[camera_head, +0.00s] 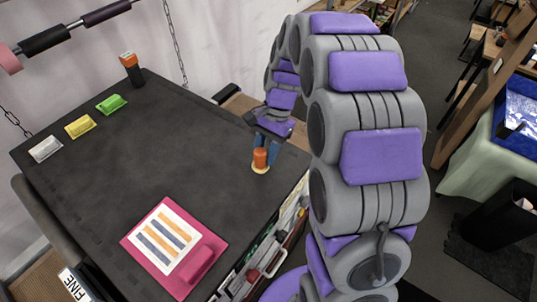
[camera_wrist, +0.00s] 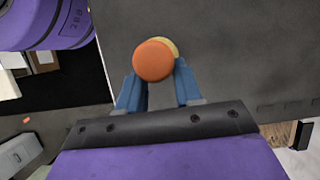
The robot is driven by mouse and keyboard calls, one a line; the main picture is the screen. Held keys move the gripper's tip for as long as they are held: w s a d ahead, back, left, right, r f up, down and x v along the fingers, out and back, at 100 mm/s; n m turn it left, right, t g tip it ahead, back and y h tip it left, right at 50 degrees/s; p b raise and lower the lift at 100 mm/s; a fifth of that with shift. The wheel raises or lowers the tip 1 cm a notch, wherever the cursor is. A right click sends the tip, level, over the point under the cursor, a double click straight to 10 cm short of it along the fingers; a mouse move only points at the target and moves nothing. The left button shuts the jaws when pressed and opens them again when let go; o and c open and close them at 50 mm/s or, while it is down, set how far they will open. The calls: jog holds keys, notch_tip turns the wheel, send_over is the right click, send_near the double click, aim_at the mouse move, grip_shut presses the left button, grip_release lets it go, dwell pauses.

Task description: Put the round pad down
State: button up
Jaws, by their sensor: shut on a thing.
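The round pad shows an orange knob (camera_head: 260,157) on a pale yellow round base (camera_head: 261,169). In the head view it is at the right edge of the dark table. My gripper (camera_head: 266,150) is shut on the orange knob, with its blue fingers on either side. In the wrist view the orange top (camera_wrist: 153,60) sits between the fingertips of my gripper (camera_wrist: 158,85), and a yellow rim (camera_wrist: 170,45) shows behind it. The pad is over or on the table near its edge; I cannot tell whether its base touches the surface.
The dark table (camera_head: 150,150) has a wide clear middle. A pink board with striped paper (camera_head: 205,255) lies at the front. White (camera_head: 45,149), yellow (camera_head: 80,126) and green (camera_head: 111,104) blocks line the left edge. A dark, orange-topped object (camera_head: 131,68) stands at the back corner.

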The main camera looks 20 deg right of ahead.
jog(key=shift+w+d+f, duration=0.1)
jog(key=shift+d+f, duration=0.2)
jog(key=d+f+p, duration=0.1)
jog(key=d+f, duration=0.2)
jog(key=shift+w, duration=0.1)
jog(key=shift+a, duration=0.3)
jog(key=o, duration=0.8)
jog(key=shift+a+f, duration=0.1)
jog(key=shift+a, duration=1.05)
jog(key=shift+o, duration=0.6)
jog(key=shift+d, duration=1)
jog(key=shift+d+r, duration=0.2)
jog(key=shift+d, duration=0.1)
jog(key=b+v, duration=0.2)
jog(key=v, duration=1)
jog(key=s+a+r+n+h, duration=0.1)
jog(key=s+a+n, duration=0.2)
jog(key=s+a, duration=0.45)
jog(key=s+f+n+h, duration=0.1)
jog(key=s+n, duration=0.1)
jog(key=s, duration=0.5)
jog(key=s+f+n, duration=0.2)
jog(key=s+n, duration=0.1)
jog(key=s, duration=0.5)
jog(key=s+f+n+h, duration=0.1)
jog(key=s+f+n, duration=0.1)
jog(key=s, duration=0.6)
jog(key=shift+s+d+n+t+h, duration=0.1)
jog(key=shift+s+n+t+h, duration=0.05)
jog(key=shift+n+t+h, duration=0.2)
